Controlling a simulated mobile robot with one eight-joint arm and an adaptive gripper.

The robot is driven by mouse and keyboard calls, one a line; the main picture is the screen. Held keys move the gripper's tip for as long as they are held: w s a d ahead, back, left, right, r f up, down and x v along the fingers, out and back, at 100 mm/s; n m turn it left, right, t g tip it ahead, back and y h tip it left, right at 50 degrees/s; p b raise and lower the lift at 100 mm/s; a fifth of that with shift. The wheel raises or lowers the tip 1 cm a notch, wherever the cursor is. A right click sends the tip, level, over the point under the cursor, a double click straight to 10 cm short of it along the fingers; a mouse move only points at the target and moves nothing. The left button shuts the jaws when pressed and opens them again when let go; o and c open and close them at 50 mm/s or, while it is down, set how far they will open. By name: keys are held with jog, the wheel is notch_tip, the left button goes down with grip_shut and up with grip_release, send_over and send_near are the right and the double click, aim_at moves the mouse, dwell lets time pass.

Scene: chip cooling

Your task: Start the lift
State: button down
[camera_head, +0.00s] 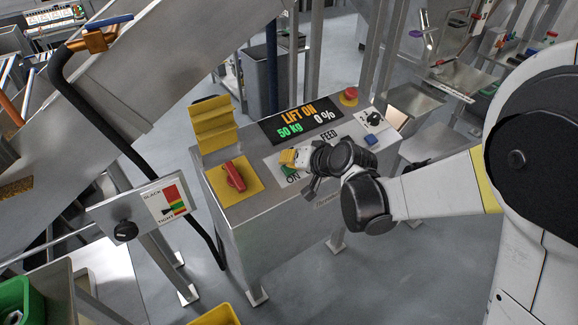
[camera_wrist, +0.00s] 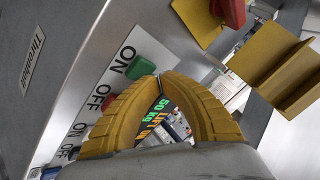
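The lift console (camera_head: 285,225) stands in the middle of the head view. Its black display (camera_head: 300,123) reads "LIFT ON", "50 kg" and "0 %". A green button (camera_head: 289,171) sits by the "ON" label; it also shows in the wrist view (camera_wrist: 141,68), partly behind a finger. A red button (camera_wrist: 108,101) sits by the "OFF" label in the wrist view. My gripper (camera_head: 288,157) is over the panel by the green button. Its yellow fingers are brought together at the tips (camera_wrist: 160,77), with nothing seen between them. I cannot tell whether they touch the button.
A red switch (camera_head: 234,176) on a yellow plate and a yellow bracket (camera_head: 213,124) are at the console's left. A red emergency stop (camera_head: 349,96), a black knob (camera_head: 374,119) and a blue button (camera_head: 370,139) are at its right. A slack/tight panel (camera_head: 147,209) stands front left.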

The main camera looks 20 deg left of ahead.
aim_at(291, 173)
jog(key=shift+r, duration=0.3)
jog(key=shift+s+d+r+p, duration=0.2)
jog(key=shift+r+p, duration=0.4)
jog(key=shift+r, duration=0.2)
jog(key=shift+s+d+r+p, duration=0.2)
jog(key=shift+r+p, duration=0.4)
jog(key=shift+r, duration=0.25)
jog(key=shift+s+d+r+p, duration=0.2)
jog(key=shift+r+p, duration=0.4)
jog(key=shift+r, duration=0.2)
jog(key=shift+w, duration=0.1)
jog(key=s+d+r+m+t+h, duration=0.15)
jog(key=s+d+r, duration=0.25)
jog(key=d, duration=0.6)
jog(key=s+d+r+g+h, duration=0.1)
jog(key=s+d+r+h, duration=0.25)
jog(key=d, duration=0.65)
jog(key=s+d+h, duration=0.3)
jog(key=s+d, duration=0.9)
jog(key=d, duration=0.3)
jog(key=shift+s+m+h, duration=0.3)
jog(key=shift+m+h, duration=0.1)
jog(key=shift+m, duration=0.05)
